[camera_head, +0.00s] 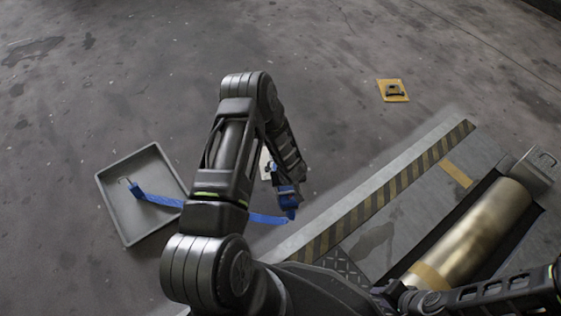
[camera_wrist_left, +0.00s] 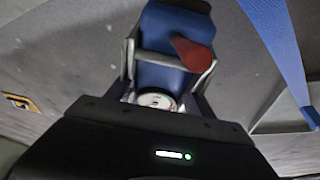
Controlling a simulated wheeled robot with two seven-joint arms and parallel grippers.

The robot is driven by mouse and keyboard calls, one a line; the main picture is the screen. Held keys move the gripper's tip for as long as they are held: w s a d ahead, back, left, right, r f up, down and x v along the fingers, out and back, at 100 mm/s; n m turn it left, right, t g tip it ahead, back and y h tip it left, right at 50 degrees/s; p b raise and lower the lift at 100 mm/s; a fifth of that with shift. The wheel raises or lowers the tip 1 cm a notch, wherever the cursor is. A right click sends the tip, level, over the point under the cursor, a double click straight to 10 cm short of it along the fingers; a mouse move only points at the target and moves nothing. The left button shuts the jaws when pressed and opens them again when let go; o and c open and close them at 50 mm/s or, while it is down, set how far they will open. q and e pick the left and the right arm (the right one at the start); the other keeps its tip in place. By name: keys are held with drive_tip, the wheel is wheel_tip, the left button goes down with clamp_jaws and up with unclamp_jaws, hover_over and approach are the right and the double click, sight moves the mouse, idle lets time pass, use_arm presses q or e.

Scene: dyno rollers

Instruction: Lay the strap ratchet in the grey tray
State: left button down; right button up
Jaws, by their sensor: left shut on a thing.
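The strap ratchet (camera_wrist_left: 165,40) is blue with a red-tipped lever and sits between the fingers of my left gripper (camera_wrist_left: 168,75) in the left wrist view. In the head view the blue ratchet (camera_head: 288,198) shows just below my left gripper (camera_head: 283,180), which is shut on it. A blue strap (camera_head: 265,218) runs left from it, behind my arm, to a metal hook end in the grey tray (camera_head: 118,217). The ratchet is right of the tray, outside it. My right arm shows at the lower right; its gripper (camera_head: 393,290) is dark and its fingers are unclear.
A metal platform edge with black-yellow stripes (camera_head: 380,198) crosses the right side. A brass-coloured roller (camera_head: 478,235) lies in its recess. A yellow pad (camera_head: 393,90) with a dark part lies on the floor at upper right. Floor around the tray is clear.

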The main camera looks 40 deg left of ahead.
use_arm(q)
drive_tip(key=w+d+r+m+h, duration=0.1)
drive_tip(key=w+d+r+m, duration=0.1)
drive_tip(key=w+d+r, duration=0.45)
drive_tip(key=w+d+r+m+t, duration=0.1)
drive_tip(key=w+d+r+m, duration=0.2)
drive_tip(key=r, duration=0.6)
drive_tip(key=w+d+r+m+h, duration=0.1)
drive_tip(key=w+d+r, duration=0.3)
drive_tip(key=d+r, duration=0.3)
drive_tip(key=s+r+m, duration=0.1)
drive_tip(key=s+r, duration=0.3)
drive_tip(key=r, duration=0.8)
drive_tip(key=s+r+m+h, duration=0.1)
drive_tip(key=s+r+m, duration=0.1)
drive_tip(key=r, duration=1)
drive_tip(key=shift+s+t, duration=0.3)
drive_tip(key=shift+s, duration=0.55)
